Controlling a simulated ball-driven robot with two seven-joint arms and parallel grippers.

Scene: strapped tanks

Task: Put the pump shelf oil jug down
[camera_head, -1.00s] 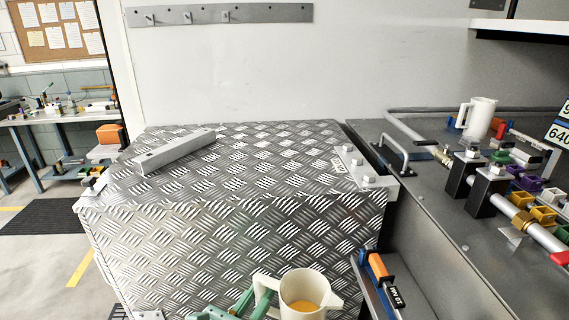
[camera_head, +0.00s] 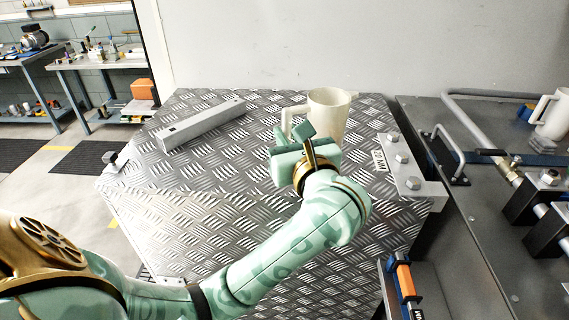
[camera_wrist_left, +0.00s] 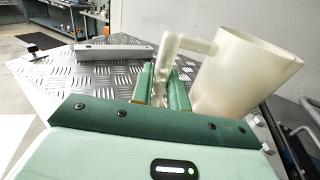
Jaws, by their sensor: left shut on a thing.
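The off-white oil jug (camera_head: 330,108) is over the far part of the diamond-plate top (camera_head: 230,165), near the wall. It looks upright in the head view. My left gripper (camera_head: 291,137) is shut on the jug's handle, left of its body. In the left wrist view, the handle passes between the green fingers (camera_wrist_left: 162,84), and the jug body (camera_wrist_left: 243,78) stands to their right. The gripper and wrist hide the jug's lower part, so I cannot tell whether its base touches the plate. My right gripper is not in view.
A grey metal bar (camera_head: 200,124) lies on the plate to the left. A bolted bracket (camera_head: 402,165) sits at the right edge. Another white jug (camera_head: 553,115) stands on the right bench among pipes. The plate between bar and jug is clear.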

